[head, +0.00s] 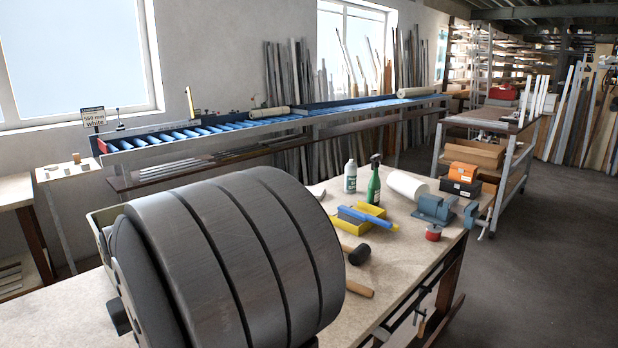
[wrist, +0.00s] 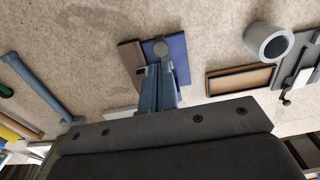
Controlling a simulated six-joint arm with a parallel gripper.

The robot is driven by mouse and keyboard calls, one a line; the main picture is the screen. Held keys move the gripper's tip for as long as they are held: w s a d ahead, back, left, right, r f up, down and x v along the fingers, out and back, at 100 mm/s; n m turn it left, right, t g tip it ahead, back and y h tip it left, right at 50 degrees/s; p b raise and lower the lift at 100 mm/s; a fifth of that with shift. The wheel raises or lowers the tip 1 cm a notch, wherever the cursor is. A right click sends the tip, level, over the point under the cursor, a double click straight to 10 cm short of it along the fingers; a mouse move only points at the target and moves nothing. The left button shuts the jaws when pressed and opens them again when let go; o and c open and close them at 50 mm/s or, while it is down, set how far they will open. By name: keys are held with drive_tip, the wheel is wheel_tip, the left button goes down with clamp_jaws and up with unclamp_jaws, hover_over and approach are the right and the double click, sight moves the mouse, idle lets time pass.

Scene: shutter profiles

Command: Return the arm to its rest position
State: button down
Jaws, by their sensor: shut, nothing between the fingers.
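My gripper (wrist: 158,76) shows in the wrist view, its blue-grey fingers together and nothing held between them. It points at the bench top (wrist: 100,30), which lies beyond the fingertips. A flat blue and brown item (wrist: 180,50) lies behind the fingers and is partly covered by them. In the head view my own dark grey arm link fills the left and middle foreground, and my gripper cannot be seen there.
The workbench (head: 400,280) holds a mallet (head: 357,254), a green spray bottle (head: 374,182), a white bottle (head: 350,176), a blue vise (head: 436,208) and a white roll (head: 407,185). A blue roller conveyor (head: 200,132) runs along the wall. Floor at right is open.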

drive_tip(key=shift+f, duration=0.1)
drive_tip(key=shift+f, duration=2.95)
drive_tip(key=c, duration=1.9)
unclamp_jaws()
drive_tip(key=shift+c, duration=0.2)
drive_tip(key=o, duration=1.9)
drive_tip(key=w+r, duration=0.3)
drive_tip(key=w+a+r, duration=0.1)
drive_tip(key=w+r, duration=0.1)
drive_tip(key=w, duration=0.1)
drive_tip(key=w+a+r, duration=0.1)
drive_tip(key=w+r, duration=0.2)
drive_tip(key=shift+a+r, duration=0.25)
drive_tip(key=shift+r, duration=0.1)
drive_tip(key=shift+o, duration=0.2)
wheel_tip(320, 180, down, 10)
drive_tip(key=shift+w+r, duration=0.15)
drive_tip(key=shift+r, duration=0.05)
